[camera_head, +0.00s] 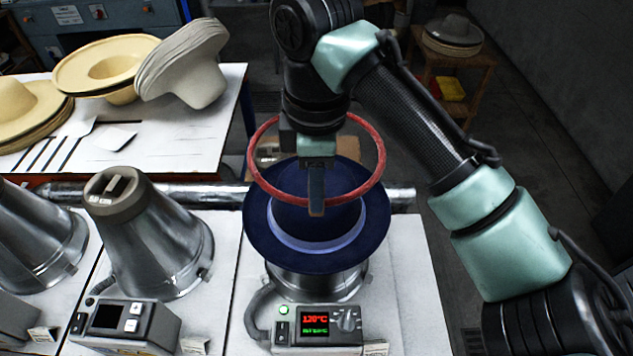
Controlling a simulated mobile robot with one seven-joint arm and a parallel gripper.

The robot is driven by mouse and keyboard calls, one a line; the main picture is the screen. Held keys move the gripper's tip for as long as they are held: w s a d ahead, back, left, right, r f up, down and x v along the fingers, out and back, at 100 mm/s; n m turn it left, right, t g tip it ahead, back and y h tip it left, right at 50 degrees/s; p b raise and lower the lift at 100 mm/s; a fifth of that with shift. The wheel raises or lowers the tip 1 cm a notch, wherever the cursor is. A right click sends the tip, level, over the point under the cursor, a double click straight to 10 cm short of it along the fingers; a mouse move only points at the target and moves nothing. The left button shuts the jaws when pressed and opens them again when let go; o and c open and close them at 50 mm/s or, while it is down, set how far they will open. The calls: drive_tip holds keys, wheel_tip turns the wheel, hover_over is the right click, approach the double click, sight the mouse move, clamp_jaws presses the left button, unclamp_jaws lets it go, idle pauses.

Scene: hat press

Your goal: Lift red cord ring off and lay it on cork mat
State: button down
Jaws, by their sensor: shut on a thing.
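The red cord ring (375,180) is level or nearly so, above the brim of a dark blue hat (265,235). My gripper (316,205) points down and is shut on the ring's near side. The ring's far side passes behind my wrist. The hat has a pale blue band (320,243) and sits on a metal cone press. My gripper hides part of the crown, so I cannot tell whether the crown's top is inside the ring or below it. I cannot make out the cork mat.
A control box (315,325) with a lit display stands in front of the hat. A bare metal cone (155,240) stands to the left. A white table (190,135) at back left holds straw-coloured hats (105,65). A wooden stand (470,70) is at back right.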

drive_tip(key=shift+r+p, duration=2.35)
drive_tip(key=shift+r, duration=0.05)
drive_tip(key=shift+f, duration=0.1)
